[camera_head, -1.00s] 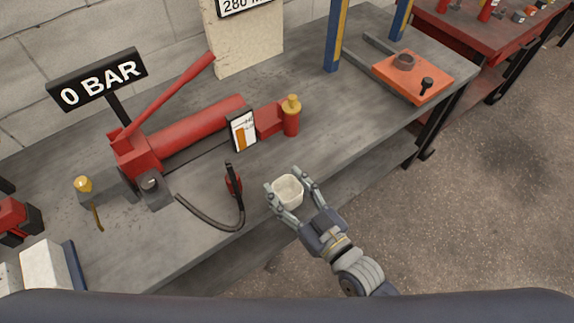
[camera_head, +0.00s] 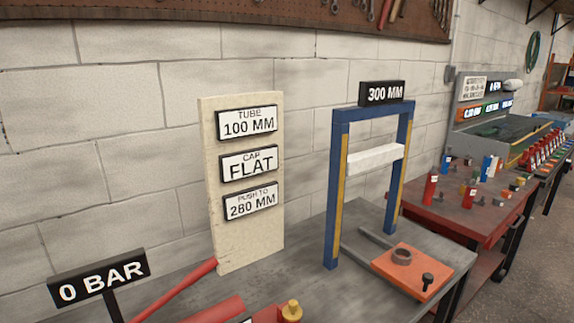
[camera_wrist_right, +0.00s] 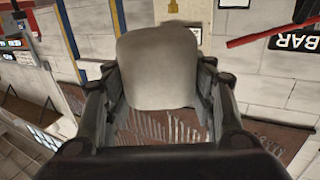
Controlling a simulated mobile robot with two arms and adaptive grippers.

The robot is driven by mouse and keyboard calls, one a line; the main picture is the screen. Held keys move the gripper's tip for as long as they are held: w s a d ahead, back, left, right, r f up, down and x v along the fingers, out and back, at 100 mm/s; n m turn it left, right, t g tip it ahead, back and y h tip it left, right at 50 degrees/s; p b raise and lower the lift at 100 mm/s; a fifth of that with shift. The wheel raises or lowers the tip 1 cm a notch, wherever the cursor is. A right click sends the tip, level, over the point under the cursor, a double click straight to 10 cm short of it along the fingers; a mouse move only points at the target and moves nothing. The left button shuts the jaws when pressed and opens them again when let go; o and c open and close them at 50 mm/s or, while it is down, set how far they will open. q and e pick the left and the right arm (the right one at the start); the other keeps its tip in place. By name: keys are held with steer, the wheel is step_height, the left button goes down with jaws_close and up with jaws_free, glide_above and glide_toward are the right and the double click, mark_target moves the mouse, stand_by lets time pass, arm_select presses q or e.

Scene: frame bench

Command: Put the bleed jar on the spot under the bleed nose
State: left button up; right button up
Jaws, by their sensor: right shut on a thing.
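The bleed jar (camera_wrist_right: 157,62), a pale whitish cup, fills the middle of the right wrist view. My right gripper (camera_wrist_right: 160,88) is shut on it, with a finger on each side. The jar's inside is hidden from this side. In the head view only the top of the red pump shows: its lever (camera_head: 178,290) and a brass-topped red cylinder (camera_head: 291,312) at the bottom edge. The bleed nose and the spot under it cannot be made out. Neither gripper shows in the head view now.
A pale board (camera_head: 243,240) with three signs stands behind the pump. A blue press frame (camera_head: 338,190) stands to the right, with an orange plate (camera_head: 412,270) before it. A "0 BAR" sign (camera_head: 98,280) is at the left. A red bench (camera_head: 465,215) lies beyond.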

steer(key=s+d+r+m+h, duration=0.1)
steer(key=d+h, duration=0.3)
steer(key=d, duration=0.4)
steer(key=shift+s+r+m, duration=0.35)
steer(key=shift+r+m, duration=0.45)
steer(key=shift+r, duration=0.05)
steer(key=a+f+n+y, duration=0.1)
steer(key=a+y, duration=0.1)
steer(key=a, duration=0.1)
steer(key=w+a+f+n+y, duration=0.1)
steer(key=a, duration=0.3)
steer(key=w+a+f+n+y+b, duration=0.1)
steer(key=a+f+y, duration=0.1)
steer(key=a, duration=0.1)
steer(key=shift+a+f+n+y, duration=0.1)
steer(key=shift+a+n+y, duration=0.2)
steer(key=shift+a+n, duration=0.1)
steer(key=s+a+f+n+g+y+b, duration=0.1)
steer(key=s+a+f+n+g+y, duration=0.1)
steer(key=a+f+y, duration=0.3)
steer(key=a+f+n+g, duration=0.1)
steer(key=a+f, duration=0.1)
steer(key=a, duration=0.1)
